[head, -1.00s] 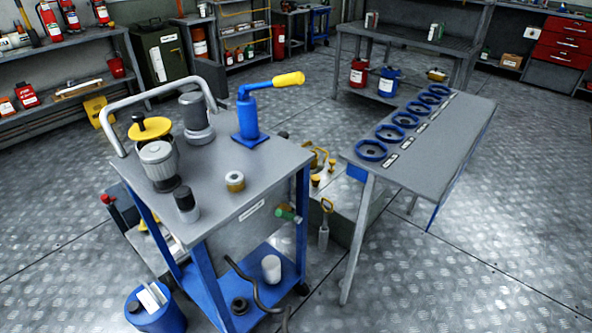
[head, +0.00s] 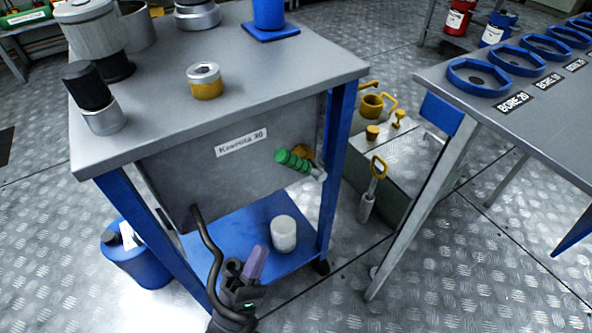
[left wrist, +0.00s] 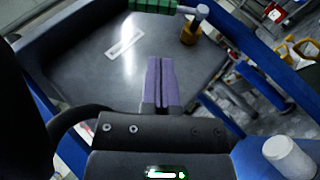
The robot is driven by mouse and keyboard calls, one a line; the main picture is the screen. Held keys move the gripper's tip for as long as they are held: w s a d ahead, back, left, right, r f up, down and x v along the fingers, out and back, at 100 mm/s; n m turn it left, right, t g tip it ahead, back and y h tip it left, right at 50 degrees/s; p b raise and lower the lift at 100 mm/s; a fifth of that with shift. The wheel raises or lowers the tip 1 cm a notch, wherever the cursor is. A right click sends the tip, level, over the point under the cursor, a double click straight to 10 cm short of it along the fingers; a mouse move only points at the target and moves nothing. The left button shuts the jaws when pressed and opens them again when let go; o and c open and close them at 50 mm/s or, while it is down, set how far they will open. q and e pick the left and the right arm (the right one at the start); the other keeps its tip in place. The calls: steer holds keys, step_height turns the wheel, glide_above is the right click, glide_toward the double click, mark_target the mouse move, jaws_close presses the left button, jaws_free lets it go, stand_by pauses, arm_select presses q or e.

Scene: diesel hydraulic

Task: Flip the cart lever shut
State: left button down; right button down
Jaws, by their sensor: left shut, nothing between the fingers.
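The cart (head: 225,150) is grey-topped with blue legs and a labelled grey front panel. The lever (head: 295,162) has a green ribbed grip and a metal end, and it sticks out near the panel's right side. A yellow-brown round part (head: 302,152) sits behind it. In the left wrist view the lever's green grip (left wrist: 152,5) is at the top edge, with the yellow-brown part (left wrist: 190,32) beside it. My left gripper (head: 256,258) has purple fingers, shut and empty, below the lever and apart from it. Its fingers also show in the left wrist view (left wrist: 160,88). My right gripper is not visible.
A black hose (head: 211,250) curves down from the panel close beside my left gripper. A white cup (head: 284,234) stands on the cart's blue lower shelf (head: 250,222). A table with blue rings (head: 480,78) stands at right. A blue can (head: 140,262) is at left.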

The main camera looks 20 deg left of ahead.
arm_select(q)
glide_toward(299, 162)
steer(key=w+r, duration=0.2)
steer(key=w, duration=0.3)
steer(key=shift+w+d+r+b, duration=0.3)
steer(key=shift+w+b, duration=0.05)
steer(key=shift+b, duration=0.05)
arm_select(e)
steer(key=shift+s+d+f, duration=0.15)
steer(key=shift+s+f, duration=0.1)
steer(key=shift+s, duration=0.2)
